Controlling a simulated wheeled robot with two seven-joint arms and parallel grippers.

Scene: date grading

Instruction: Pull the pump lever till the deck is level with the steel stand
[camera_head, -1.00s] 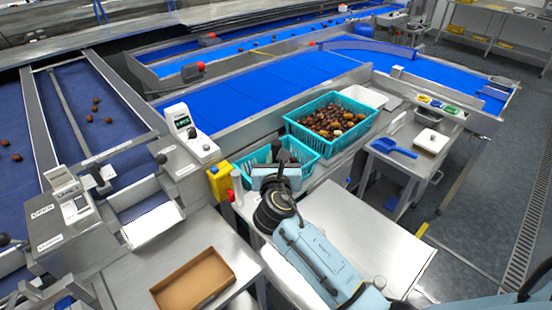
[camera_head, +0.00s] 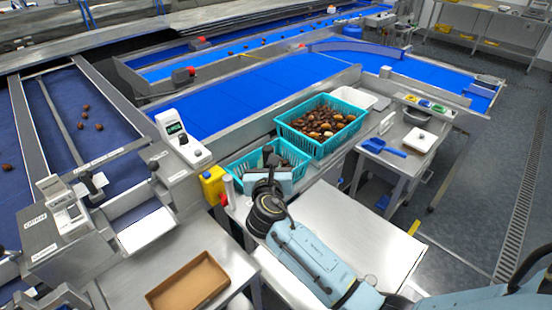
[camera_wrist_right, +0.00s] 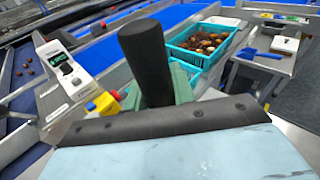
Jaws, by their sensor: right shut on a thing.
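My right gripper (camera_head: 268,182) is at the near side of the small teal basket, with my arm reaching in from the lower right. In the right wrist view a thick black upright grip (camera_wrist_right: 145,55) stands at the jaws; it looks like the pump lever's handle, and the jaws are shut on it. My arm and gripper hide the lever's lower part. A bare steel top (camera_head: 345,225), apparently the deck, lies right of and beneath my forearm. The steel stand (camera_head: 407,166) seems to be the small table beyond it; I cannot tell whether their heights match. My left gripper is out of view.
A small teal basket (camera_head: 293,152) and a larger one of dates (camera_head: 343,142) stand just beyond my gripper. A yellow box (camera_head: 212,184) is to its left. A brown tray (camera_head: 188,284) lies at the lower left. Open floor is at the right.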

